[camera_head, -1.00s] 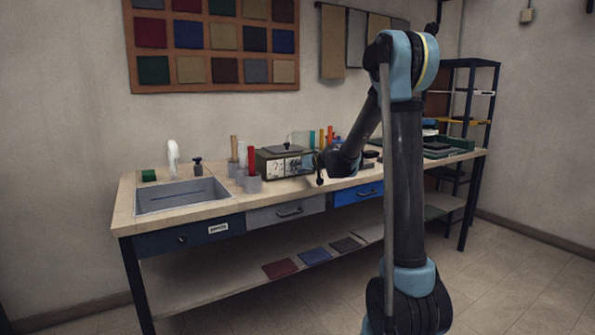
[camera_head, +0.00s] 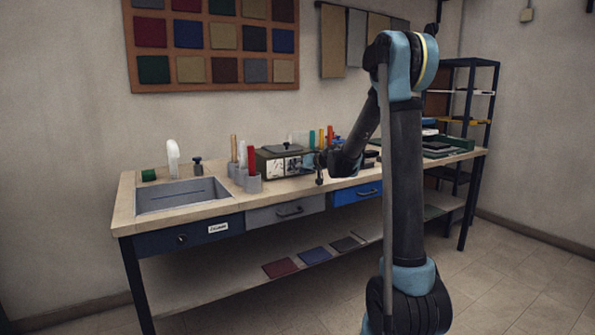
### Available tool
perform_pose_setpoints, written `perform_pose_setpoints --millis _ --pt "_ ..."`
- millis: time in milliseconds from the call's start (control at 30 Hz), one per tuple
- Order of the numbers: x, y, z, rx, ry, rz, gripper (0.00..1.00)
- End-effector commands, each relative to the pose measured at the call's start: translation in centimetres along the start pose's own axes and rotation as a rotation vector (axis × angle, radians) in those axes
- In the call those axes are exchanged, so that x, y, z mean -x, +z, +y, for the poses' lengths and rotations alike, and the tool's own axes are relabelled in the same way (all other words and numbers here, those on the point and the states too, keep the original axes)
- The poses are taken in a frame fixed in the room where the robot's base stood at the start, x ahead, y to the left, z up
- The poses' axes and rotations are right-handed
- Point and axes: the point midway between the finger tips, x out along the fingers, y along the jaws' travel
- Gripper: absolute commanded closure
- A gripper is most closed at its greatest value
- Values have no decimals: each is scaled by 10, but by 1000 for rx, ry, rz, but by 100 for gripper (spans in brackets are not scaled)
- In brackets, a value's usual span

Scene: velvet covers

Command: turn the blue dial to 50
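A dark green box-shaped device (camera_head: 272,167) with a pale front panel stands on the workbench, right of the sink. Its front dials are too small to read, and I cannot make out a blue dial or its setting. My gripper (camera_head: 318,168) is at the right end of the device's front, close to it. Whether it touches the panel I cannot tell. The fingers are too small and dark to show whether they are open or shut. My forearm hides what lies behind and right of the gripper.
The workbench (camera_head: 140,208) has a sink (camera_head: 180,197) at left and drawers below, one of them blue (camera_head: 357,194). Cups with upright tools (camera_head: 253,184) stand just left of the device. Colored tubes (camera_head: 321,138) stand behind my arm. A shelf rack (camera_head: 473,63) is at right.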

Motion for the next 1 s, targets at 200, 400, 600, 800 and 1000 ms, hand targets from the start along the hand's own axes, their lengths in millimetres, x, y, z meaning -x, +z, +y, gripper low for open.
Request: perform_pose_setpoints --millis 200,400,600,800,1000 --pt "4 0 0 0 0 0 55" --pt "24 0 0 0 1 1 55" --pt "54 1 0 0 2 0 55" --pt "84 1 0 -1 1 0 55" --pt "107 1 1 -2 2 0 55"
